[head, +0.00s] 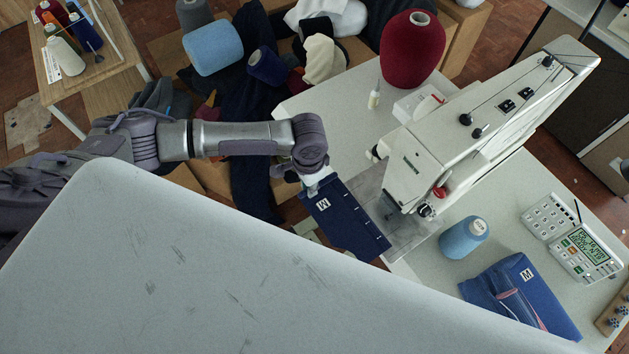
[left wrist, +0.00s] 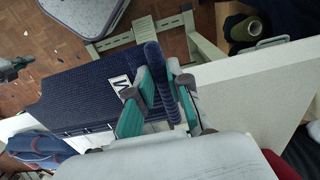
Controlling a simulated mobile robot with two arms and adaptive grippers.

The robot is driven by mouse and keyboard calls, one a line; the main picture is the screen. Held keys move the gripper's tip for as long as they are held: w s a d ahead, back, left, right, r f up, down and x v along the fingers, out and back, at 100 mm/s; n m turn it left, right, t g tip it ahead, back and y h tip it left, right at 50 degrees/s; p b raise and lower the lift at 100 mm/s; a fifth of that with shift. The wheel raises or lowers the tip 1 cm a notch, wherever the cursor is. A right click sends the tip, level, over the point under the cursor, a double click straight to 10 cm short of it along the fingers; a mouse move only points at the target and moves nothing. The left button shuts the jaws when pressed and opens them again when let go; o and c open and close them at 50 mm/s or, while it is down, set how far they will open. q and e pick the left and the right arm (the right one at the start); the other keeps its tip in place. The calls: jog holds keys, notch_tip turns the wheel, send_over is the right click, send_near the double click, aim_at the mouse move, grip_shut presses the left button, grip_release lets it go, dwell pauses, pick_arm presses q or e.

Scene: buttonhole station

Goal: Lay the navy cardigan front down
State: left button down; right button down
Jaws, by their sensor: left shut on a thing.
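The navy cardigan front (head: 346,222) is a flat knitted panel with a white "M" label near one end and a row of small pale marks along one edge. My left gripper (head: 318,182) is shut on its end near the label. The panel juts out toward the sewing machine (head: 440,160), by the left side of its bed; I cannot tell whether it touches the bed. In the left wrist view the panel (left wrist: 75,97) extends left from the teal-padded fingers (left wrist: 163,92), with a folded or bunched part between them. My right gripper is not in view.
A blue thread cone (head: 464,237), a folded blue garment with an "M" label (head: 518,292) and a keypad device (head: 570,238) occupy the table's (head: 335,95) right part. A large red cone (head: 412,48) stands behind. Yarn and garments fill boxes at the back.

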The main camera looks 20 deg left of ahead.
pick_arm(q)
jog(key=shift+s+a+r, duration=0.2)
jog(key=shift+s+a, duration=0.1)
jog(key=shift+s, duration=0.1)
jog(key=shift+r, duration=0.1)
jog(key=shift+r, duration=2.4)
